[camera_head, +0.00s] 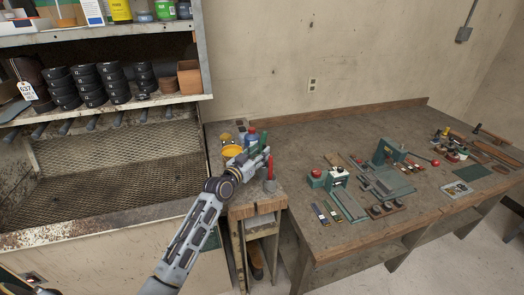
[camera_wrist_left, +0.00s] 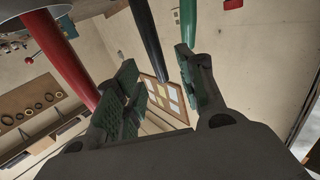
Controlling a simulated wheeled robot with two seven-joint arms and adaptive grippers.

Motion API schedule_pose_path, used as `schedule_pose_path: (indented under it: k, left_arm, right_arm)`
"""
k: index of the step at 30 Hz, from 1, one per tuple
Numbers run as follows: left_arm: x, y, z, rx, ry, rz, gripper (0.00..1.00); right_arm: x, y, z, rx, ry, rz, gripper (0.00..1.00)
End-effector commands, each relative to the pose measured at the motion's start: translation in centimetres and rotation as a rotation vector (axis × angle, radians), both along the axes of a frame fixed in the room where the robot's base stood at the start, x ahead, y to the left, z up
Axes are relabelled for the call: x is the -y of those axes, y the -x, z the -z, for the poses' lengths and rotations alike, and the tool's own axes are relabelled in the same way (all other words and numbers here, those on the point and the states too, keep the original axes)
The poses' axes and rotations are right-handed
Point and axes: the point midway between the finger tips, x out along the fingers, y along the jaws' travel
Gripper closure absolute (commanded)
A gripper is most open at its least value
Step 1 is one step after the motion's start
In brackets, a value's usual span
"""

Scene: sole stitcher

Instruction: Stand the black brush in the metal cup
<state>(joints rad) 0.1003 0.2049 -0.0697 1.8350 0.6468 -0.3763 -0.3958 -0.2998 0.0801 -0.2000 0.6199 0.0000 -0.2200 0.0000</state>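My left gripper (camera_head: 262,158) is over the small side table at the left end of the bench. In the left wrist view its two fingers (camera_wrist_left: 160,75) are apart. A black handle (camera_wrist_left: 148,40), likely the black brush, comes down from the top edge with its tip between the fingers, showing clear space on both sides. A red handle (camera_wrist_left: 65,55) is to its left and a green handle (camera_wrist_left: 188,22) is at the right fingertip. A grey metallic shape (camera_wrist_left: 30,10) at the top left may be the metal cup; I cannot be sure. My right gripper is out of view.
A yellow dish (camera_head: 232,151) and a blue bottle (camera_head: 252,136) stand close to the left gripper. A red upright item (camera_head: 269,172) is just in front. The workbench (camera_head: 300,235) to the right holds green tools. A metal shelf (camera_head: 150,104) with black rolls is at left.

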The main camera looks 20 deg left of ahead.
Motion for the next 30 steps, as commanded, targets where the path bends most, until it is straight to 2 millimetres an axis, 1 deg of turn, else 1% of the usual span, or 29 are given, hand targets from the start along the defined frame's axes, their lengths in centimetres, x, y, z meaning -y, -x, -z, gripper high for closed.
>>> schedule_pose_path:
  k: [6,21,30]
  left_arm:
    - [-0.6,2.0,0.1,0.000,-0.002,0.000,0.61]
    - [-1.8,6.2,0.0,0.000,-0.001,-0.001,0.61]
    - [-2.2,7.8,0.0,0.000,-0.001,0.000,0.61]
  right_arm:
    - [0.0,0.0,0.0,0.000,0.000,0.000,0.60]
    - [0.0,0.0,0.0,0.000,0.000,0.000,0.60]
    - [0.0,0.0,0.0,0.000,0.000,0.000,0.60]
